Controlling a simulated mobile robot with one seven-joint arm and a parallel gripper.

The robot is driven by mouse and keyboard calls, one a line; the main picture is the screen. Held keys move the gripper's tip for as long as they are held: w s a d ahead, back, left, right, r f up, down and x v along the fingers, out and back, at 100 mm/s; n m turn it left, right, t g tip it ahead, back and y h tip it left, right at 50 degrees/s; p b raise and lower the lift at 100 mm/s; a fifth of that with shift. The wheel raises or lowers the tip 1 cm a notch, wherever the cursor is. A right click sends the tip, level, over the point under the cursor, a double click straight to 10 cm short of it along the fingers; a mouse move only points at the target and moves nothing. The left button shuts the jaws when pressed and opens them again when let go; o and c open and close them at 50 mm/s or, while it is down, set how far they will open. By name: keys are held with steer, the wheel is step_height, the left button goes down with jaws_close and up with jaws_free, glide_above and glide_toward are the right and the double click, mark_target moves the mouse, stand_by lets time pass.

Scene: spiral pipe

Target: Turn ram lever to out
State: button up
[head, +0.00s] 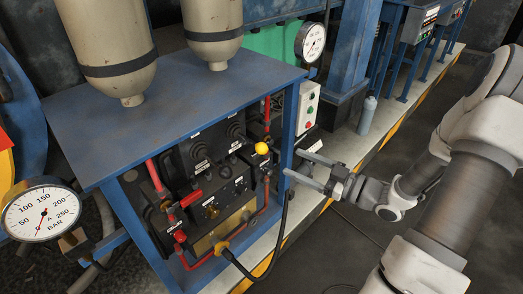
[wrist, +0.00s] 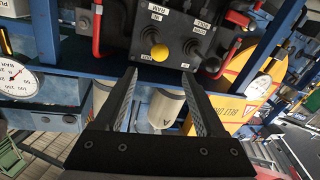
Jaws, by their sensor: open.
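The ram lever shows in the head view as a yellow ball knob (head: 262,148) sticking out from the upper right of a black control panel (head: 228,190). In the wrist view the yellow knob (wrist: 159,51) lies just beyond and between my fingertips, with RAM and IN lettering above it. Its shaft is mostly hidden behind the knob. My gripper (head: 295,163) is open and empty, to the right of the knob, with fingers pointing left towards the panel. In the wrist view my gripper (wrist: 159,72) has its fingers spread wide, apart from the knob.
A second black lever (wrist: 192,46) stands close beside the knob. Red handles (head: 190,198) and red pipes surround the panel. A blue frame post (head: 290,125) and a switch box (head: 307,107) stand near my fingers. A pressure gauge (head: 42,212) is at left.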

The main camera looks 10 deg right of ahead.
mark_target(267, 150)
steer(key=b+x, duration=0.2)
steer(key=x, duration=0.9)
steer(key=shift+w+a, duration=0.25)
steer(key=shift+c, duration=0.3)
jaws_close()
stand_by(0.6)
